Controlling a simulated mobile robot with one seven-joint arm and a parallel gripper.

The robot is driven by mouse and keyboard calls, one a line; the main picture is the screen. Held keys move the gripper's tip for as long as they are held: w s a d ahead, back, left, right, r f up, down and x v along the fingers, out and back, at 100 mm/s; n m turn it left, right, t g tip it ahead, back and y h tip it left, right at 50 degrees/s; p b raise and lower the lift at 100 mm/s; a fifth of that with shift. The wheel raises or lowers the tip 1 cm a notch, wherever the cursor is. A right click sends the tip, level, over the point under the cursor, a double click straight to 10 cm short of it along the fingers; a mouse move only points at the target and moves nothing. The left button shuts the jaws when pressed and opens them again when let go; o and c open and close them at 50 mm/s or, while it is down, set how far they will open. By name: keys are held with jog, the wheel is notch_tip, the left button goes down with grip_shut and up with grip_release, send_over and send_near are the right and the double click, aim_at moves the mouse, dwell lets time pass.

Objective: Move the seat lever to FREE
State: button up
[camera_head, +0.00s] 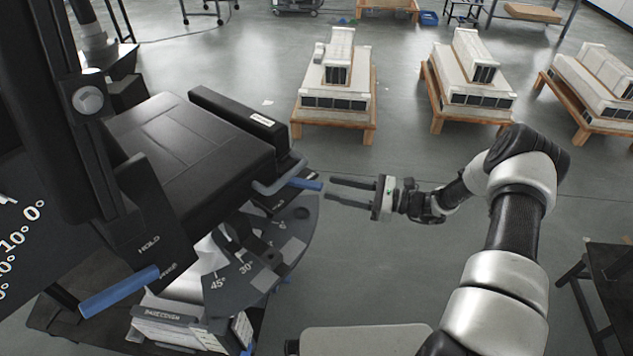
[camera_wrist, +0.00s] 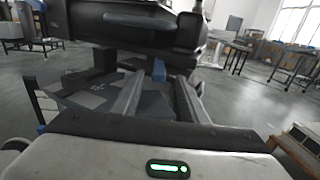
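A black padded seat (camera_head: 185,145) is at the left on a pale column. A grey lever with a blue grip (camera_head: 306,184) sticks out from its right side, above a dark plate with angle marks (camera_head: 265,262). A second lever with a blue grip (camera_head: 120,290) is at the front left, near a HOLD label. I cannot read a FREE label. My gripper (camera_head: 329,189) is open and empty, with its fingertips pointing left, close to the right lever's grip. In the wrist view, that blue grip (camera_wrist: 159,70) shows beyond and between the open fingers (camera_wrist: 160,90).
Several pale stacked blocks on wooden stands (camera_head: 335,85) are at the back. A dark table (camera_head: 610,285) stands at the right. The grey floor (camera_head: 400,270) right of the seat is clear under my arm.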

jog(key=v, duration=0.7)
dwell(0.6)
